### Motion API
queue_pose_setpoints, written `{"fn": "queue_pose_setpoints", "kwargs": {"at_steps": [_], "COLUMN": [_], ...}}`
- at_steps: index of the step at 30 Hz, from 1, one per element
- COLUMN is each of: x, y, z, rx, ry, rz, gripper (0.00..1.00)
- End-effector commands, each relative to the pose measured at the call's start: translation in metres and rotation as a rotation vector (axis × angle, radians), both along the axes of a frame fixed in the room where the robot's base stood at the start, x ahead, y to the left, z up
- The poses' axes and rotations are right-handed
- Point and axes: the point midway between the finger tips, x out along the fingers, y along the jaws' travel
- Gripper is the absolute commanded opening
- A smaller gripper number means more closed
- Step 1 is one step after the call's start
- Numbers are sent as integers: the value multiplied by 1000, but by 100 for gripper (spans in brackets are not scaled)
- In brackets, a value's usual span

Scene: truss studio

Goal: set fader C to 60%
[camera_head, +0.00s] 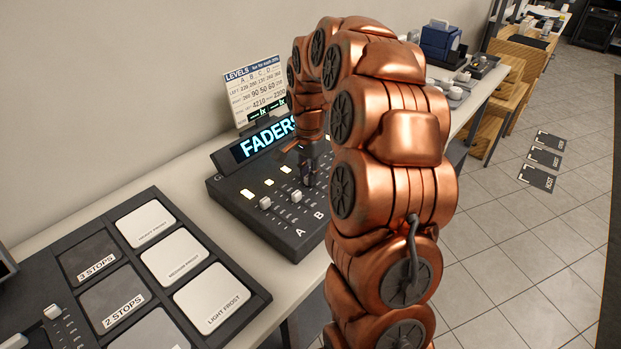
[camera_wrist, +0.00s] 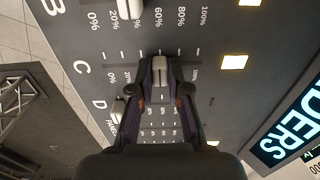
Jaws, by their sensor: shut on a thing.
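The dark fader console (camera_head: 228,196) stands on the table with its lit FADERS display (camera_head: 262,140). My gripper (camera_head: 307,180) reaches down onto it, partly hidden by my arm in the head view. In the wrist view my gripper (camera_wrist: 160,82) is shut on the pale knob of fader C (camera_wrist: 160,68), one finger on each side. The knob lines up roughly with the 60% mark of its scale; the fingers hide part of the scale. The letter C (camera_wrist: 83,69) is beside that track. Another pale knob, fader B (camera_wrist: 131,8), sits at the top edge, nearer its low end.
Fader A's knob (camera_head: 265,203) stands left of my gripper. Fader D's knob (camera_wrist: 117,119) is close beside my fingers in the wrist view. A LEVELS card (camera_head: 254,88) stands behind the console. A frost filter panel (camera_head: 150,265) lies at the left.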

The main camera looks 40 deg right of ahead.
Motion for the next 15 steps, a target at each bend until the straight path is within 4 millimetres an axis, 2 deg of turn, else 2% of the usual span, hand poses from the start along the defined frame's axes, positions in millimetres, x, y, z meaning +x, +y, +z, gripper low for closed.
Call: {"fn": "queue_pose_setpoints", "kwargs": {"at_steps": [8,9,15], "x": [1,1,1], "y": [0,0,0], "z": [1,1,1], "rx": [-2,-3,-2], "ry": [-1,-2,0], "rz": [1,1,1], "gripper": [0,17,38]}}
